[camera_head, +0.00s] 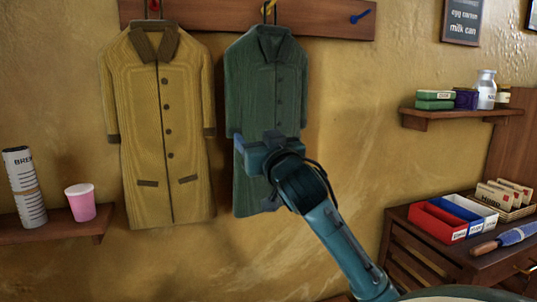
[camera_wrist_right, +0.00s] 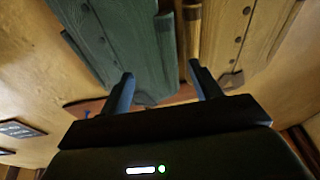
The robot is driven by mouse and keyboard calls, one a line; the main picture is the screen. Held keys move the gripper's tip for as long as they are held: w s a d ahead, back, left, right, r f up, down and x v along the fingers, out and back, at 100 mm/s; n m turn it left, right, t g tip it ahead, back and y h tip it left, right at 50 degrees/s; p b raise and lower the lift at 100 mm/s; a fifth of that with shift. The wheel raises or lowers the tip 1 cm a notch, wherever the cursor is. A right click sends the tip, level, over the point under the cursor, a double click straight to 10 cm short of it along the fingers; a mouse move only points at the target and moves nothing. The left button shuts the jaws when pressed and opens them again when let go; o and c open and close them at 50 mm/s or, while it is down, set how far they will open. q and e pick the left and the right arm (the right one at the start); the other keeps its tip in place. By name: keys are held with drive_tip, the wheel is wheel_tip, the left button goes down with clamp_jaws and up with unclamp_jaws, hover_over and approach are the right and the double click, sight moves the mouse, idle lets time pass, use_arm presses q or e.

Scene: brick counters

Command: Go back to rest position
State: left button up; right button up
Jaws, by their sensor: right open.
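My right gripper (camera_wrist_right: 163,92) is open in the right wrist view, with nothing between its two fingers. In the head view my right arm reaches up from the lower right, and its gripper covers part of the green coat (camera_head: 265,85). The green coat hangs from a hook on the wooden rack; it also shows in the right wrist view (camera_wrist_right: 115,40). A yellow coat (camera_head: 165,130) hangs to its left and shows in the right wrist view (camera_wrist_right: 245,40). I cannot tell whether my gripper touches the green coat. My left gripper is not in view.
The wooden rack (camera_head: 325,18) has a free blue hook (camera_head: 361,16). A left shelf (camera_head: 55,231) holds a newspaper roll (camera_head: 24,187) and a pink cup (camera_head: 80,202). A right shelf (camera_head: 460,116) holds small boxes and a bottle.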

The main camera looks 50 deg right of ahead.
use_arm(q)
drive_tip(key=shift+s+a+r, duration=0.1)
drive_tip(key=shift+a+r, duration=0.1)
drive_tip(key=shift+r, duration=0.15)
use_arm(e)
drive_tip(key=v, duration=0.6)
drive_tip(key=shift+s, duration=0.3)
drive_tip(key=shift+a, duration=0.1)
